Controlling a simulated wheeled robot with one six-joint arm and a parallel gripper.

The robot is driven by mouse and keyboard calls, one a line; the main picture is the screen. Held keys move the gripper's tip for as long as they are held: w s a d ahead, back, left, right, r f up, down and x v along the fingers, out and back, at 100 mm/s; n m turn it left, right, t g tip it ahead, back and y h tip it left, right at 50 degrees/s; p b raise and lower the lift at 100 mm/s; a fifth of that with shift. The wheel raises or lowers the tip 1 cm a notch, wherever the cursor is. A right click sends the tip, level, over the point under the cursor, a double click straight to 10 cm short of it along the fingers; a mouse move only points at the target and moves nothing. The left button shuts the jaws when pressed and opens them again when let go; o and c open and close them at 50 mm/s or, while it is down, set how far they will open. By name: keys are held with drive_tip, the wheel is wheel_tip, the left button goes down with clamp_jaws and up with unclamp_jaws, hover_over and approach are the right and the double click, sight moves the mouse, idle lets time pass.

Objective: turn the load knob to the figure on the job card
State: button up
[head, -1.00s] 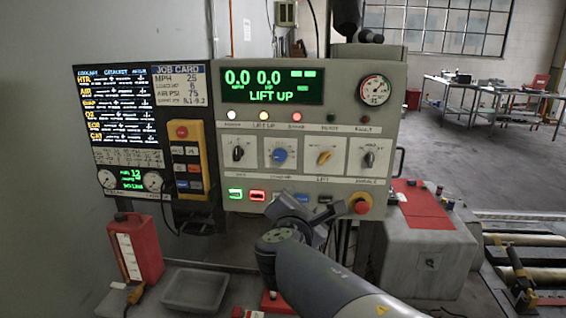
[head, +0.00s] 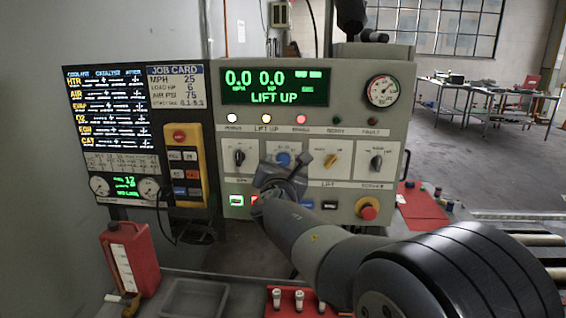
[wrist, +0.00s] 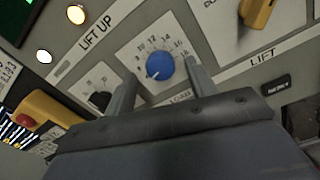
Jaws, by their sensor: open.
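The load knob (head: 283,157) is a round blue dial on a white plate on the grey console, partly hidden by my gripper in the head view. In the wrist view the blue knob (wrist: 160,68) sits in a ring of figures, with a white mark at its lower left. My gripper (head: 286,163) is in front of it, open. In the wrist view its two fingers (wrist: 159,72) appear on either side of the knob; I cannot tell whether they touch it. The job card (head: 176,86) seems to read MPH 25, load HP 6, air PSI 75.
A black-handled knob (head: 239,157) is left of the load knob and a yellow-handled selector (head: 331,160) is right. A red stop button (head: 368,209) is lower right. The display (head: 275,86) reads 0.0, 0.0 and LIFT UP. A red jug (head: 130,258) stands lower left.

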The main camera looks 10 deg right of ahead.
drive_tip(key=shift+x, duration=0.8)
drive_tip(key=c, duration=1)
drive_tip(key=shift+o, duration=0.2)
drive_tip(key=shift+f+m+b, duration=0.15)
drive_tip(key=shift+m+b, duration=0.15)
drive_tip(key=shift+b, duration=0.2)
drive_tip(key=m+b, duration=0.1)
drive_tip(key=b, duration=0.1)
drive_tip(key=shift+f+m+b, duration=0.15)
drive_tip(key=shift+m+b, duration=0.15)
drive_tip(key=shift+b, duration=0.1)
drive_tip(key=shift+m+b, duration=1)
drive_tip(key=shift+b, duration=0.25)
drive_tip(key=shift+m+b, duration=0.8)
drive_tip(key=shift+r, duration=0.25)
